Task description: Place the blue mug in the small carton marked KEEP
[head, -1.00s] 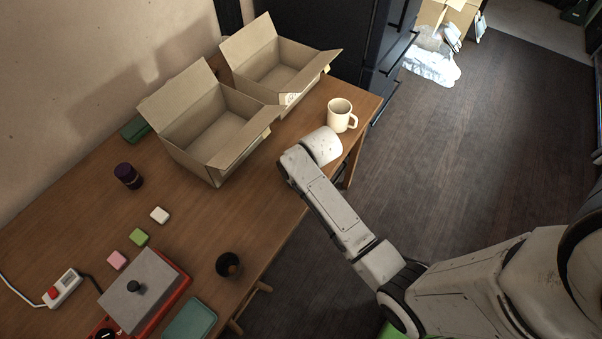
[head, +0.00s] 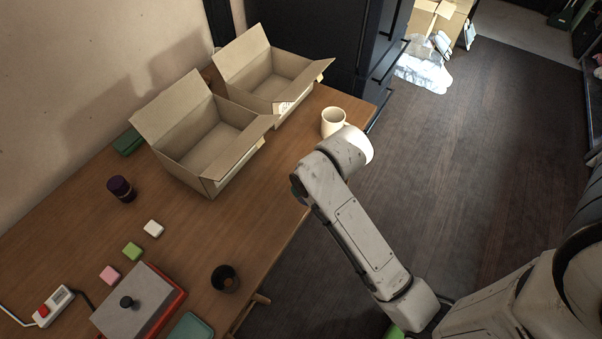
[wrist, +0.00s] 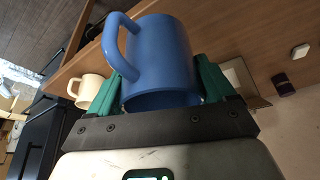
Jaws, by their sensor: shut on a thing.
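In the wrist view the blue mug (wrist: 160,60) is held between the green fingers of my gripper (wrist: 158,75), its handle toward the left. In the head view the mug is hidden by my arm, which is over the table's right edge. Two open cardboard cartons stand on the table: a near carton (head: 192,165) and a far carton (head: 262,85). A small white label (head: 283,107) shows at the far carton's front. I cannot read KEEP on either carton.
A cream mug (head: 333,122) stands right of the cartons, close beside my arm in the picture; it also shows in the wrist view (wrist: 88,90). Table between cartons and dark cup is clear.

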